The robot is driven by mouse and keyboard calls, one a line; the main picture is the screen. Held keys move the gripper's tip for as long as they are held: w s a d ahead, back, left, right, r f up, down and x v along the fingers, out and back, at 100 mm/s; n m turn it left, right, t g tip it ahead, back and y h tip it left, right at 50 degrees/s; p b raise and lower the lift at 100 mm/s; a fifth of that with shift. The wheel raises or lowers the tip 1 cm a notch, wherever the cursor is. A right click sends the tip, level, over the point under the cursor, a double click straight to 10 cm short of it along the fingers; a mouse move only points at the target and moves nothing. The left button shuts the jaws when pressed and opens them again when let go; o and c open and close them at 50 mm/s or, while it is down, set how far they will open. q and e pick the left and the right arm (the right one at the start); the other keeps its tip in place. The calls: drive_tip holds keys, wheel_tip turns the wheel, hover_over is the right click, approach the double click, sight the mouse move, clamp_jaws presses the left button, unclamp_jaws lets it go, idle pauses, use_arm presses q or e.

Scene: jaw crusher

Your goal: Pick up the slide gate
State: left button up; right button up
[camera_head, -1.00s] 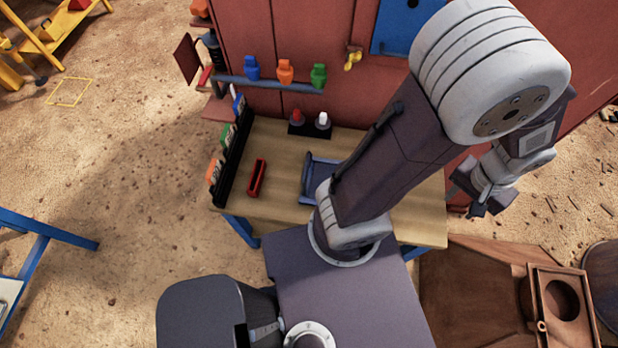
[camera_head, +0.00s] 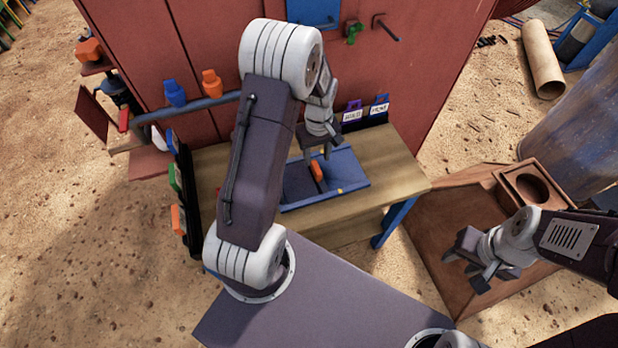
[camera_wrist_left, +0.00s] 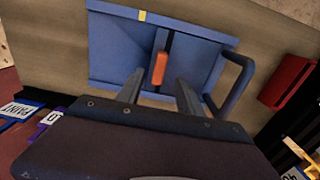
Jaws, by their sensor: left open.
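A flat blue panel assembly (camera_head: 349,168), which I take for the slide gate, lies on the wooden table. It has a raised orange grip (camera_head: 316,171) near its middle and a small yellow mark. In the left wrist view, the blue panel (camera_wrist_left: 112,50) has a dark slot, the orange grip (camera_wrist_left: 159,68) and a looped blue handle (camera_wrist_left: 241,82) at its right side. My left gripper (camera_head: 318,155) is open above the panel, with the orange grip ahead between its fingers (camera_wrist_left: 160,92). Contact is not visible. My right gripper (camera_head: 474,262) is open and empty at the right.
The wooden table (camera_head: 395,170) stands against a red wall (camera_head: 420,75). Label holders (camera_head: 366,112) stand at its back edge. A red holder (camera_wrist_left: 287,82) lies beside the blue handle. A brown wooden box (camera_head: 425,245) is under my right gripper.

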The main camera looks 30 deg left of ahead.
sight(317, 167)
use_arm(q)
wheel_tip(317, 167, down, 2)
drive_tip(key=shift+s+a, duration=0.1)
drive_tip(key=shift+w+f, duration=0.2)
drive_tip(key=shift+f, duration=0.35)
wheel_tip(317, 167, down, 4)
drive_tip(key=shift+s+f+b, duration=0.1)
drive_tip(key=shift+b, duration=0.55)
drive_tip(key=shift+f, duration=0.25)
clamp_jaws()
drive_tip(key=shift+r, duration=0.1)
